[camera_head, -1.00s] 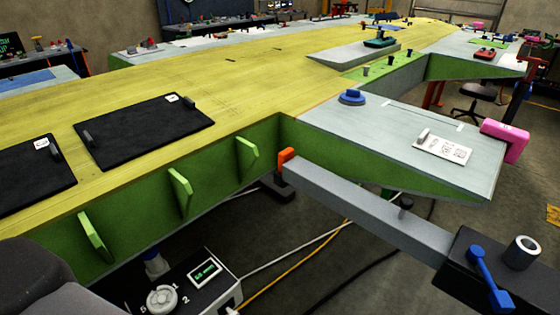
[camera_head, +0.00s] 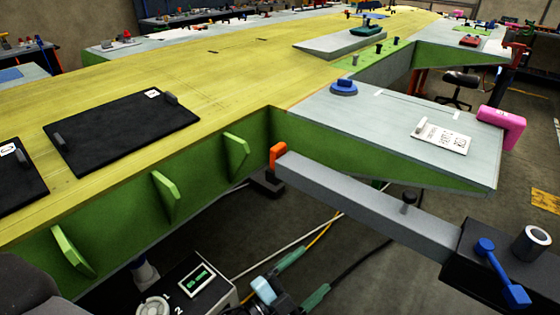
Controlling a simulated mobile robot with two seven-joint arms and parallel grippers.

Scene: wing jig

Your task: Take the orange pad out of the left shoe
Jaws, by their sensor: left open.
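The orange pad (camera_head: 278,154) stands upright at the far left end of a grey bar (camera_head: 370,200), close to the green edge of the wing. The shoe around it cannot be made out clearly from the bar end. My left gripper (camera_head: 316,268) comes in at the bottom centre, with two greenish fingers spread apart and nothing between them. It is below the bar and well short of the pad. My right gripper is not in view.
The yellow wing (camera_head: 215,75) with black panels (camera_head: 120,130) fills the left. Green brackets (camera_head: 166,198) stick out from its edge. A control box (camera_head: 195,285) stands at lower left. The bar's dark mount, with a blue lever (camera_head: 500,272), is at lower right. Cables lie on the floor.

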